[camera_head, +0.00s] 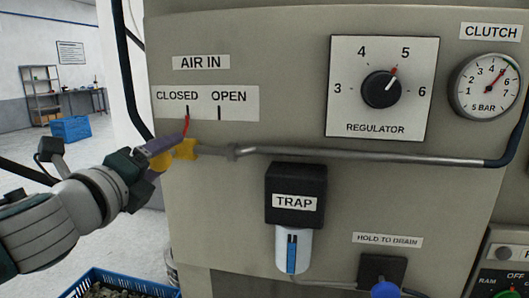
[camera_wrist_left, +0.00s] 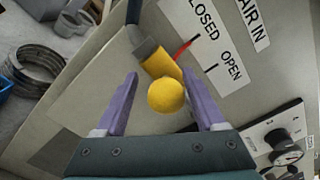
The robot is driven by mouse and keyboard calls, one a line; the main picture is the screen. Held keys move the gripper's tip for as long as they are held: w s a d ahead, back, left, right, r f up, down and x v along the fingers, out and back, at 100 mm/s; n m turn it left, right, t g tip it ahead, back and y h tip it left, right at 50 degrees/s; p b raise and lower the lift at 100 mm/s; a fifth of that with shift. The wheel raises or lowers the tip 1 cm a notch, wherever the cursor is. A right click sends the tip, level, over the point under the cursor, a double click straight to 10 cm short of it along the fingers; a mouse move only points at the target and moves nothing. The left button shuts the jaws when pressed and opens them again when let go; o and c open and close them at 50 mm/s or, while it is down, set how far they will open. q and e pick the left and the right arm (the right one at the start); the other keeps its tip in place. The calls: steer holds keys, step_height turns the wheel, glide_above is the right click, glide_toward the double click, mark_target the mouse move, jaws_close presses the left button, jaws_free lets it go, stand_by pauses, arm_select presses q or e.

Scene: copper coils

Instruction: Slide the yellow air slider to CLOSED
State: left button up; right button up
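The yellow air slider (camera_head: 184,150) sits on the horizontal pipe under the AIR IN label, at the left edge of the grey panel. Its red pointer (camera_head: 187,125) stands below the tick under CLOSED, left of the OPEN tick. In the left wrist view the slider's yellow body and round knob (camera_wrist_left: 166,95) show. My left gripper (camera_head: 168,153) is at the slider. In the wrist view its purple fingers (camera_wrist_left: 160,78) are apart on either side of the knob, with visible gaps. The fingers hide part of the slider in the head view. My right gripper is not in view.
The CLOSED/OPEN label plate (camera_head: 207,102) is just above the slider. A regulator knob (camera_head: 381,89), a gauge (camera_head: 486,87) and a black trap (camera_head: 296,193) are to the right. A blue crate (camera_head: 110,281) stands below my left arm.

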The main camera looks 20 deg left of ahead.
arm_select(q)
steer(key=shift+o, duration=0.5)
steer(key=shift+w+r, duration=0.1)
steer(key=shift+w, duration=0.05)
steer(key=b+v, duration=0.1)
steer(key=v, duration=0.9)
